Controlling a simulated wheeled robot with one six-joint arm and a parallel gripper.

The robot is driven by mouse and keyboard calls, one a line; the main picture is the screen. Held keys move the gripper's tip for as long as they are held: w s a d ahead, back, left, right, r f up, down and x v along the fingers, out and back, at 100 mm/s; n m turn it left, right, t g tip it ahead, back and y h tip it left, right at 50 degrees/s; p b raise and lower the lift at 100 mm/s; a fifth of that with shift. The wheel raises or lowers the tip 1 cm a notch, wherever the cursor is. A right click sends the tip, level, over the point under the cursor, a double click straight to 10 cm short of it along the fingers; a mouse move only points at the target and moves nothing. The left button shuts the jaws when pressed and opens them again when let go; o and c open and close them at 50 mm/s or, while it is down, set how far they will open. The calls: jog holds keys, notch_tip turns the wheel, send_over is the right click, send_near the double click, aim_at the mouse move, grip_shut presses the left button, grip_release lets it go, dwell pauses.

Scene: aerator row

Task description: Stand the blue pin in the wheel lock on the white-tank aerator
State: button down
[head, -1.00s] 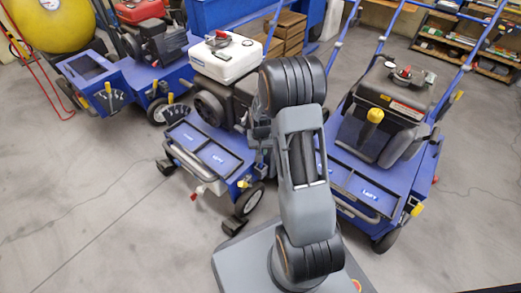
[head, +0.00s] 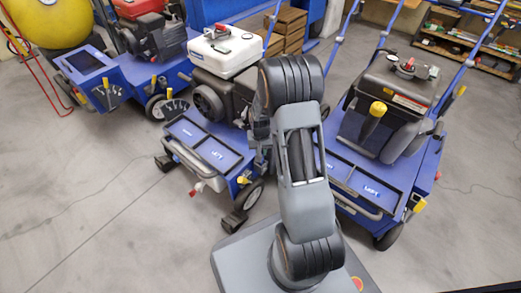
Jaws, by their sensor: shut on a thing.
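The white-tank aerator (head: 212,152) stands left of centre, a blue machine with a white tank (head: 225,52) on a dark engine. Its near wheel (head: 250,194) shows at its lower right, with a dark block (head: 235,222) on the floor by it. A small yellow part (head: 243,181) sits above that wheel. I cannot make out which part is the wheel lock. My arm rises in front of this aerator's right side and hides part of it. My gripper's jaws are hidden behind my arm, and the blue pin is not visible.
A blue aerator with a dark tank (head: 402,82) and a yellow-topped lever stands close on the right. Another with a red tank (head: 137,8) stands at left. Brown boxes (head: 290,24) and a shelf (head: 470,38) are behind. The floor at front left is clear.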

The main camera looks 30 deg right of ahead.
jog(key=shift+f, duration=0.45)
jog(key=c, duration=1.1)
grip_release()
jog(key=shift+o, duration=0.2)
notch_tip(320, 180, up, 14)
jog(key=p, duration=0.6)
jog(key=s+a+r+n+t+p, duration=0.1)
jog(key=s+a+r+p, duration=0.2)
jog(key=r+p, duration=0.9)
jog(key=s+a+r+n+t+p, duration=0.1)
jog(key=s+a+r+p, duration=0.2)
jog(key=r, duration=2)
jog(key=s+a+r+n+t+p, duration=0.1)
jog(key=s+a+r+n+p, duration=0.1)
jog(key=s+r+p, duration=0.8)
jog(key=shift+a+r+t+p, duration=0.3)
jog(key=shift+a+r+p, duration=0.6)
jog(key=shift+r+p, duration=3.6)
jog(key=shift+s+f+p, duration=0.1)
jog(key=shift+f+p, duration=0.75)
